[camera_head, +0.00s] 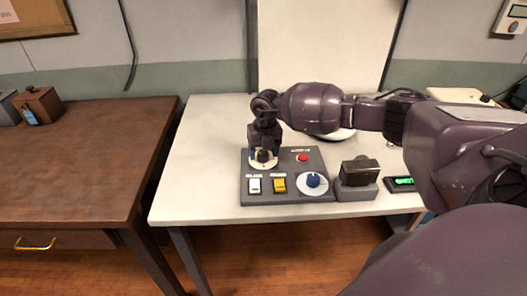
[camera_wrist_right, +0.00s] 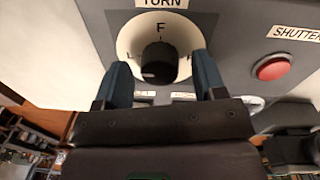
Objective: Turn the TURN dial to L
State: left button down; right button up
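The TURN dial (camera_wrist_right: 160,62) is a black knob on a round white face in the right wrist view. An F is at the top of the face, an L at its left, and a partly hidden letter at its right. The knob seems to point to the F. My right gripper (camera_wrist_right: 158,75) is open, with one blue finger on each side of the knob and gaps showing. In the head view my right gripper (camera_head: 264,150) points down over the dial's white face (camera_head: 264,164) and hides part of it. My left gripper is not in view.
The white table (camera_head: 195,150) is clear at left.

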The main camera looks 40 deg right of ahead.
aim_at(265, 153)
notch_tip(265, 153, up, 11)
jog(key=shift+d, duration=0.25)
dwell(0.4)
jog(key=shift+s+f, duration=0.1)
dwell(0.3)
